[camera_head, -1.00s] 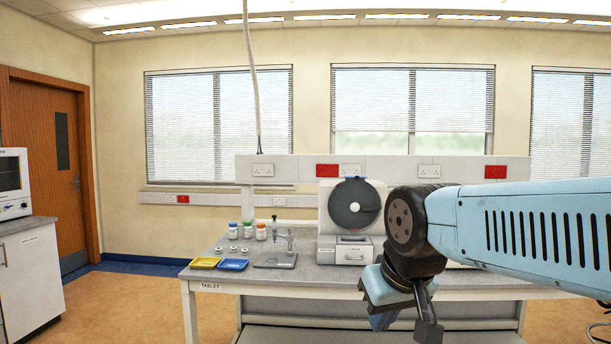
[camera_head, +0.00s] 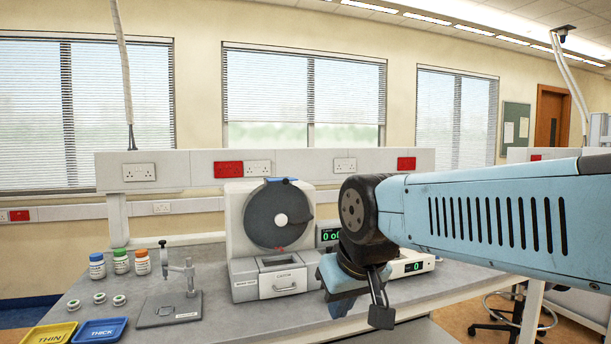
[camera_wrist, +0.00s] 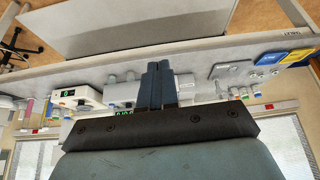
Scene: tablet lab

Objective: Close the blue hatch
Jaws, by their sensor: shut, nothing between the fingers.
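A white machine (camera_head: 239,208) with a large dark grey disc (camera_head: 280,215) on its front stands on the bench, left of my arm. A small blue piece (camera_head: 277,180) shows at its top edge; I cannot tell whether it is the blue hatch or how far open it is. A drawer with a handle (camera_head: 284,287) is at the machine's base. My gripper (camera_head: 382,312) hangs in front of the bench, right of the machine and apart from it. In the wrist view, my gripper's fingers (camera_wrist: 158,72) are together and empty.
On the bench's left are a yellow tray (camera_head: 48,334), a blue tray (camera_head: 99,331), several bottles (camera_head: 120,262) and a small stand (camera_head: 178,305). A white device with a green display (camera_head: 414,266) stands partly behind my arm. The bench front between stand and gripper is clear.

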